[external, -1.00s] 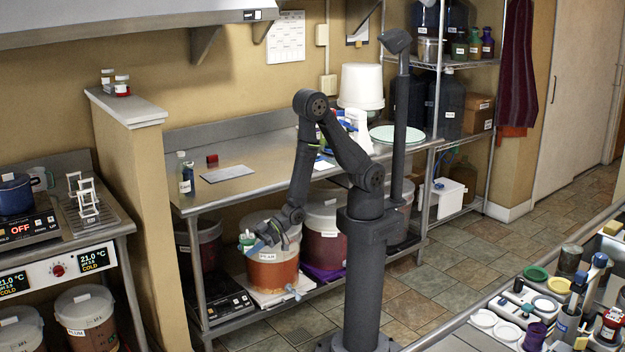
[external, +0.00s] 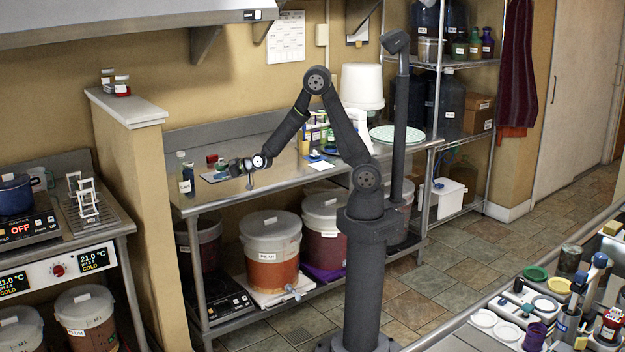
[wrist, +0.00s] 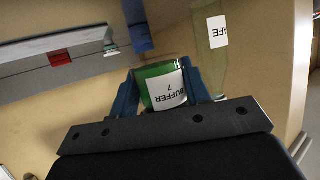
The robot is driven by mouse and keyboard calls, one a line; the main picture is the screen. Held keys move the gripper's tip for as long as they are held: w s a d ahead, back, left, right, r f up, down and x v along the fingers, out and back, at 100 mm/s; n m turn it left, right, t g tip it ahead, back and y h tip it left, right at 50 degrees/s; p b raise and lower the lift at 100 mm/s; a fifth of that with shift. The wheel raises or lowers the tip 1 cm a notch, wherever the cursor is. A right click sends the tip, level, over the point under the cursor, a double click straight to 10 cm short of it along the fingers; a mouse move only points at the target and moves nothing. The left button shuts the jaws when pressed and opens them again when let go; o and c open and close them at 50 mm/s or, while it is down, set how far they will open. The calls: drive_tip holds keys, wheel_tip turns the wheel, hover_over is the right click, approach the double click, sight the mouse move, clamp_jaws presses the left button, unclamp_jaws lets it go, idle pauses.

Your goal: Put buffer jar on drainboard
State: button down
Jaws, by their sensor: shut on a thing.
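The buffer jar, small with green contents and a white "BUFFER 7" label, is between the blue fingers of my gripper (wrist: 167,92) in the wrist view. The jar's label (wrist: 166,90) appears upside down there.
A labelled bottle (external: 186,180) and a red block (external: 212,158) stand near my gripper on the counter. A tan partition (external: 130,160) rises between the counter and the left station. A blue pot (external: 17,193) stands on the hotplate. Lidded buckets (external: 271,250) fill the lower shelf.

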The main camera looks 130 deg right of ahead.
drive_tip(key=s+d+r+m+g+h, duration=0.1)
drive_tip(key=s+d+r+m+g, duration=0.1)
drive_tip(key=s+d, duration=0.6)
drive_tip(key=shift+s+d+r+m+g+h, duration=0.3)
drive_tip(key=shift+s+d+r+m+g, duration=0.1)
drive_tip(key=shift+s+r, duration=0.55)
hover_over(214, 190)
wheel_tip(214, 190, down, 7)
drive_tip(key=shift+a+f, duration=0.1)
drive_tip(key=shift+a, duration=0.05)
drive_tip(key=shift+f, duration=1.8)
drive_tip(key=shift+f, duration=0.2)
drive_tip(key=c, duration=0.8)
unclamp_jaws()
drive_tip(key=shift+o, duration=0.2)
